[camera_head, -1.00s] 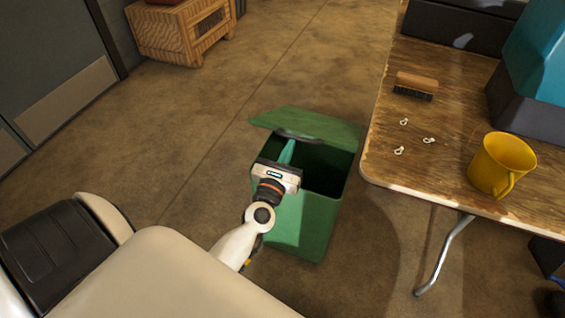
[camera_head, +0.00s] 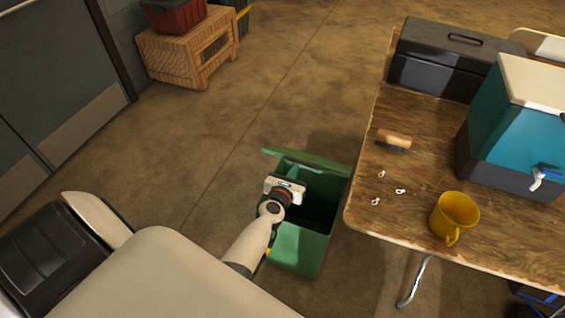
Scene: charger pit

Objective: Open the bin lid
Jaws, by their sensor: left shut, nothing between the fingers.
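The green bin (camera_head: 301,250) stands on the floor left of the table. Its lid (camera_head: 315,164) is raised and tilted back at the far side, and the dark inside of the bin shows. My left gripper (camera_head: 287,180) is at the bin's opening, near the underside of the lid. Its fingers are mostly hidden behind the gripper body, so I cannot tell whether they touch the lid. It is shut and holds nothing. My right gripper is not in view.
A wooden table (camera_head: 400,228) stands right of the bin, with a yellow mug (camera_head: 455,214), a brush (camera_head: 394,140), small white pieces, a dark toolbox (camera_head: 440,62) and a teal cooler (camera_head: 515,130). A wooden crate (camera_head: 185,55) stands far left. The floor between is clear.

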